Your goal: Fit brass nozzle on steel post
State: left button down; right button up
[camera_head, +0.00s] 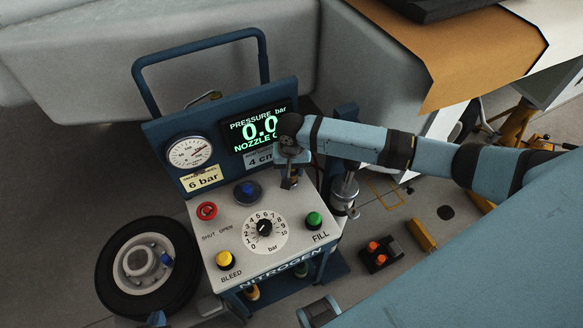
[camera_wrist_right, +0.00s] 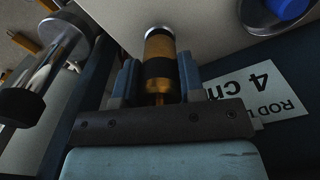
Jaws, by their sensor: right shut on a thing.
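The brass nozzle (camera_wrist_right: 158,78), a brass cylinder with a dark band and a pale metal end, is between the fingers of my right gripper (camera_wrist_right: 158,82), which is shut on it. In the head view my right gripper (camera_head: 289,176) is above the back right of the cart's white panel, in front of the display. A shiny steel post (camera_head: 345,190) stands at the panel's right edge, to the right of the gripper. It also shows at the left of the wrist view (camera_wrist_right: 48,75), apart from the nozzle. I do not make out my left gripper.
The white panel (camera_head: 225,222) carries a red ring valve (camera_head: 206,211), a blue knob (camera_head: 248,191), a black dial (camera_head: 264,227), a yellow button (camera_head: 225,259) and a green button (camera_head: 314,220). The display (camera_head: 258,130) and gauge (camera_head: 189,152) rise behind. A wheel (camera_head: 148,266) lies left.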

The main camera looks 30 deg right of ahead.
jog(key=shift+r, duration=0.1)
jog(key=shift+p, duration=0.75)
jog(key=shift+f, duration=0.65)
jog(key=o, duration=0.7)
